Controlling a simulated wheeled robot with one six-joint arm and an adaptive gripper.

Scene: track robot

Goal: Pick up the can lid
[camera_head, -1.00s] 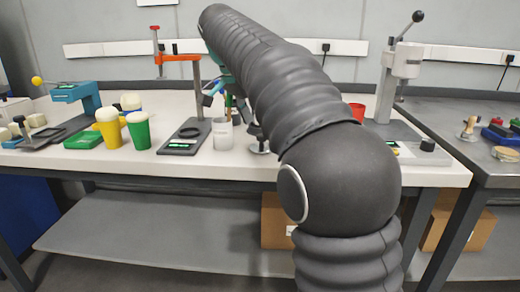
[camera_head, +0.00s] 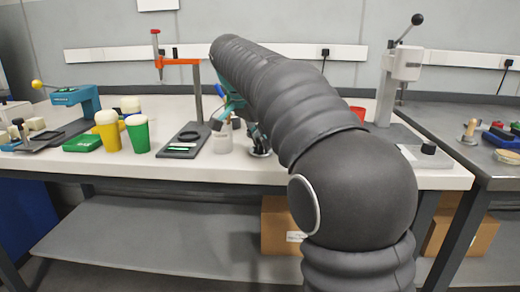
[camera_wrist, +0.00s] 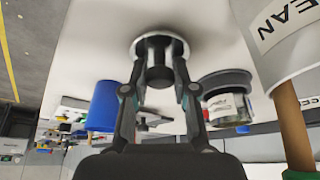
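The can lid appears to be the round silver disc with a black knob near the table's front edge (camera_head: 260,151). In the wrist view the lid's pale rim (camera_wrist: 174,43) shows flat on the white surface, its black knob pointing towards the camera. My gripper (camera_wrist: 160,68) has its fingers apart, one on each side of the knob, with the fingertips close to it. Small gaps seem to show beside the knob, so no firm hold shows. In the head view my gripper (camera_head: 244,128) is just up and left of the lid and partly hidden by my arm.
The wrist view shows a container marked CLEAN (camera_wrist: 285,35), a wooden handle (camera_wrist: 293,125), a labelled jar (camera_wrist: 228,108) and a blue cylinder (camera_wrist: 103,106) nearby. A stand with an orange arm (camera_head: 180,62) is further left.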

